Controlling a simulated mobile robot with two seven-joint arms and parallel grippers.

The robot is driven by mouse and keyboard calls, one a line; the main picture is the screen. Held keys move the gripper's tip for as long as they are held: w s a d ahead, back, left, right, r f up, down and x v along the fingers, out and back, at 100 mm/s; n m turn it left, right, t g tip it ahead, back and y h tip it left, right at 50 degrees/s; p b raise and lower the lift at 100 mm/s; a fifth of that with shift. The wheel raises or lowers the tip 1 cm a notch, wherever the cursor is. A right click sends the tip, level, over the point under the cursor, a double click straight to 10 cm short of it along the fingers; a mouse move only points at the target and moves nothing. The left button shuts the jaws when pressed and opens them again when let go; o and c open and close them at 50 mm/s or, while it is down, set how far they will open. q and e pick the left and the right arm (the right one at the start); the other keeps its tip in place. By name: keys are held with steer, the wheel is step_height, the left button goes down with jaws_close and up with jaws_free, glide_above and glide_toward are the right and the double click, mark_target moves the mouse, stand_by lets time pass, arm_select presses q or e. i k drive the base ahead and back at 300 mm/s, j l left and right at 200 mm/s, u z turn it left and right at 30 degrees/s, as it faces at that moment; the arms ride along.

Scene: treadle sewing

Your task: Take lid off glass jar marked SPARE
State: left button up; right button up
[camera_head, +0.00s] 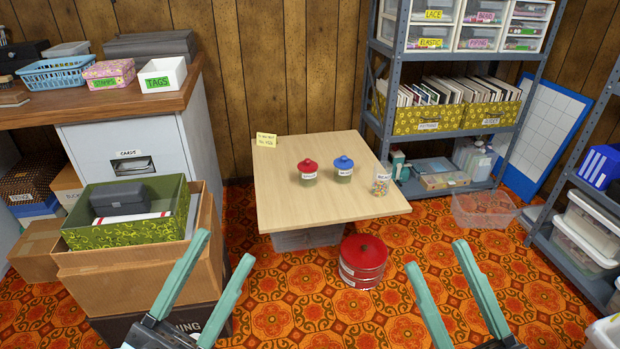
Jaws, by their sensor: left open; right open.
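A jar with a red knobbed lid (308,168) and a jar with a blue knobbed lid (343,165) stand upright side by side on a small light wood table (300,210). Both lids are on. Each jar has a white label too small to read, so I cannot tell which says SPARE. A clear jar with colourful contents (381,183) stands near the table's right edge. My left gripper (223,248) is open and empty, in front of and left of the table. My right gripper (437,257) is open and empty, in front of and right of it.
A red lidded tin (363,260) stands on the floor before the table. Stacked cardboard boxes with a green floral box (125,232) are at left. A yellow note (266,140) is at the table's back left corner. Metal shelving (450,150) stands behind right. The table's front is clear.

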mark_target(307, 165)
steer(key=i+l+u, duration=0.2)
steer(key=i+l, duration=0.7)
steer(key=i, duration=0.15)
